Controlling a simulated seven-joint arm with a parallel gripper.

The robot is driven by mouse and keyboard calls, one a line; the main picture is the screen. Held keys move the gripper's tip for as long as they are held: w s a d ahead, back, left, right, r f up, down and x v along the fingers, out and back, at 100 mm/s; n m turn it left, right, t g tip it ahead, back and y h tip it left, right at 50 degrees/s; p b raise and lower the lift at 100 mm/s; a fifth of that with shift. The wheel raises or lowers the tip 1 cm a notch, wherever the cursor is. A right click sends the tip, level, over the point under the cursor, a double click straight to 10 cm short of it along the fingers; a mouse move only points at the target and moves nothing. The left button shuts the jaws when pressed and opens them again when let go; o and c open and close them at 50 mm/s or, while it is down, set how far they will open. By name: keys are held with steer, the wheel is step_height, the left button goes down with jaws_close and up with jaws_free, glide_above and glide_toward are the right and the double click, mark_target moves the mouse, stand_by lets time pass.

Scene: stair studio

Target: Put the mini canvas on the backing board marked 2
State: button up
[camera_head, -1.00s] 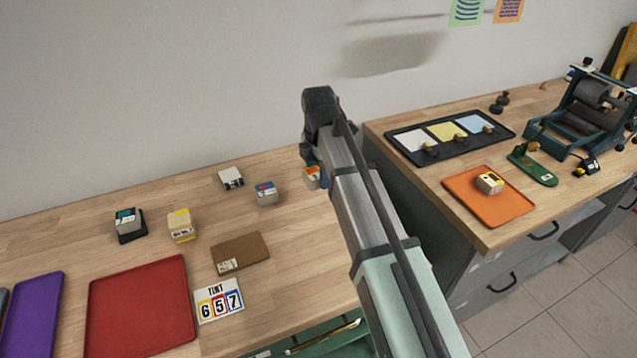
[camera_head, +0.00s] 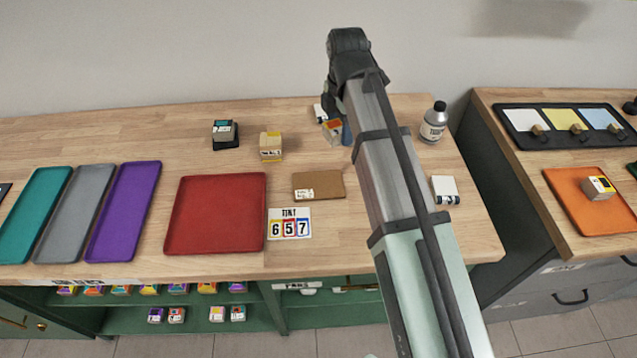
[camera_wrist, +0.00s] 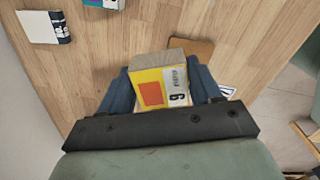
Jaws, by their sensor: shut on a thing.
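My gripper (camera_wrist: 160,82) is shut on a small block with a yellow face, an orange square and a white label (camera_wrist: 152,92); I cannot tell whether it is the mini canvas. In the head view the orange-faced block (camera_head: 333,127) shows beside a blue finger, above the table's back part. A brown board (camera_head: 320,186) lies flat with a small label I cannot read; its edge shows behind the block in the wrist view (camera_wrist: 203,46). I cannot make out a 2 on any board. A teal-and-white block (camera_head: 222,127) sits on a dark base (camera_head: 226,143).
A yellow-banded block (camera_head: 270,146) stands left of my arm. A TINT 657 sign (camera_head: 289,224) and red tray (camera_head: 215,213) lie in front. A bottle (camera_head: 434,122) and white block (camera_head: 445,190) are to the right. My arm hides part of the table.

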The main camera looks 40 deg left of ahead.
mark_target(320, 182)
steer(key=s+n, duration=0.4)
steer(key=s, duration=0.4)
steer(key=shift+n, duration=0.3)
steer(key=shift+w+d+f, duration=0.1)
steer(key=shift+w+f, duration=0.05)
steer(key=shift+f, duration=2.35)
steer(key=shift+w+d+f, duration=0.1)
steer(key=shift+f, duration=2.35)
steer(key=shift+f, duration=0.15)
steer(key=o, duration=1)
steer(key=shift+o, duration=0.2)
step_height(320, 182, up, 12)
